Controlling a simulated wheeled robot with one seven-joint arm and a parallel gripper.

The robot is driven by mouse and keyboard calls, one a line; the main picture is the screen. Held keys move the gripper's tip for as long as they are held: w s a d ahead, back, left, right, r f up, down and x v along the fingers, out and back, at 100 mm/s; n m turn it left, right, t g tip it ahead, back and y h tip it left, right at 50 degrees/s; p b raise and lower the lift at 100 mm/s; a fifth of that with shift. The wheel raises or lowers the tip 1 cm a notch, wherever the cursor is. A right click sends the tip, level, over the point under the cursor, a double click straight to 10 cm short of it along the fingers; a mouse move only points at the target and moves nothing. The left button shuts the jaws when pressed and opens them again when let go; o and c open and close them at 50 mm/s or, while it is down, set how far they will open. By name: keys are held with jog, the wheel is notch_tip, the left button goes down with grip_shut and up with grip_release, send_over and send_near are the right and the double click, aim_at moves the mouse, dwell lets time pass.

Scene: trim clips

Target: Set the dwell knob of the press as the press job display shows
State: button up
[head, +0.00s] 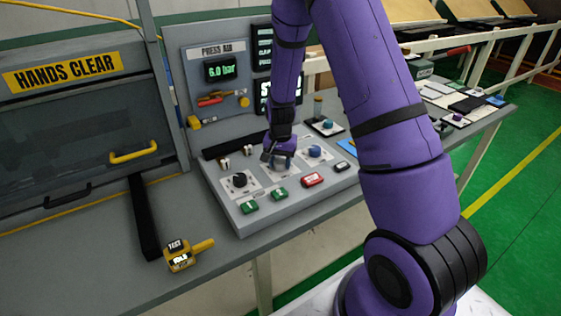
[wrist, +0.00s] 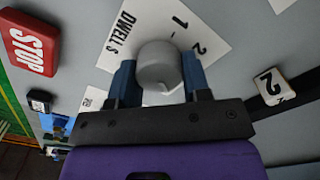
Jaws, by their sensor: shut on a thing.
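The dwell knob (wrist: 158,62) is a round grey knob on a white plate (wrist: 118,36) marked "DWELL S", with 1 and 2 readable in the wrist view. The rest of its scale is hidden by my gripper, and I cannot tell which mark the knob points at. My gripper (head: 278,155) is over the middle of the press control panel (head: 243,218) in the head view. In the wrist view its two blue fingers are closed on opposite sides of the knob. A dark display (head: 262,92) with large white text stands behind my arm, which hides most of its words.
A black knob (head: 239,180) sits left of my gripper and a blue knob (head: 315,152) right of it. Green buttons (head: 250,207) and a red STOP button (head: 312,179) line the panel's front. A yellow-black tester (head: 180,256) lies on the bench. The green display reads 6.0 bar (head: 221,71).

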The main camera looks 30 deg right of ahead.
aim_at(279, 160)
jog(key=n, duration=0.4)
jog(key=shift+a+n, duration=0.1)
jog(key=shift+n, duration=0.2)
jog(key=n, duration=0.3)
jog(key=shift+n, duration=0.4)
jog(key=n, duration=0.4)
jog(key=shift+a, duration=0.1)
jog(key=shift+n, duration=2.1)
jog(key=o, duration=0.9)
notch_tip(279, 160, up, 11)
jog(key=shift+f, duration=0.1)
